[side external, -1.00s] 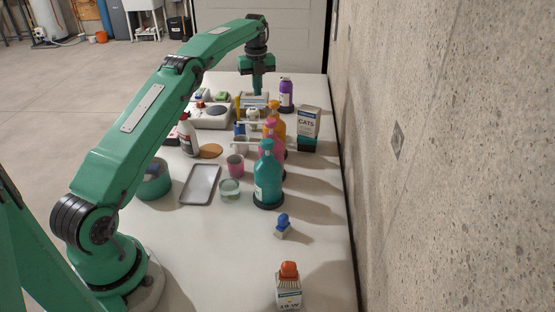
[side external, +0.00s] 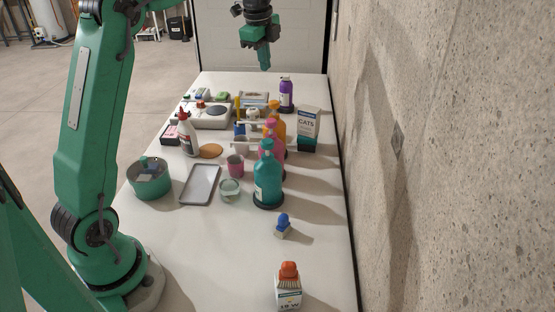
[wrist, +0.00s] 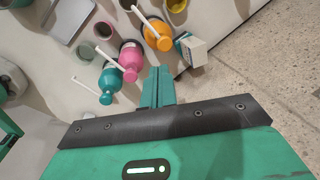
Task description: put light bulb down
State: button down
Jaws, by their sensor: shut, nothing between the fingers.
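My gripper (side external: 265,60) is raised high above the far end of the white table (side external: 225,255). Its fingers are shut with nothing between them, and they also show shut in the wrist view (wrist: 157,88). No light bulb can be made out for certain in either view. Small items crowd the far part of the table, partly hidden behind the bottles.
A teal bottle (side external: 268,178), a purple bottle (side external: 286,93) and a cats box (side external: 308,125) stand along the right. A grey tray (side external: 200,184) and a green pot (side external: 149,181) are at left. A wall (side external: 450,150) runs along the right. The near table is mostly clear.

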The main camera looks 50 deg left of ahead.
jog(key=s+d+r+n+t, duration=0.1)
jog(key=s+d+r+n, duration=0.25)
jog(key=s+d, duration=0.35)
jog(key=s+d+f+n+t, duration=0.1)
jog(key=s+d+f+n, duration=0.1)
jog(key=s, duration=0.5)
jog(key=s+d+f+n, duration=0.3)
jog(key=s+n, duration=0.2)
jog(key=s, duration=0.2)
jog(key=s+d+f+n+t, duration=0.1)
jog(key=s+d+f+n, duration=0.2)
jog(key=s, duration=0.5)
jog(key=shift+f+n+t+h, duration=0.25)
jog(key=shift+n+t+h, duration=0.05)
jog(key=shift+n, duration=0.25)
jog(key=shift+s, duration=0.1)
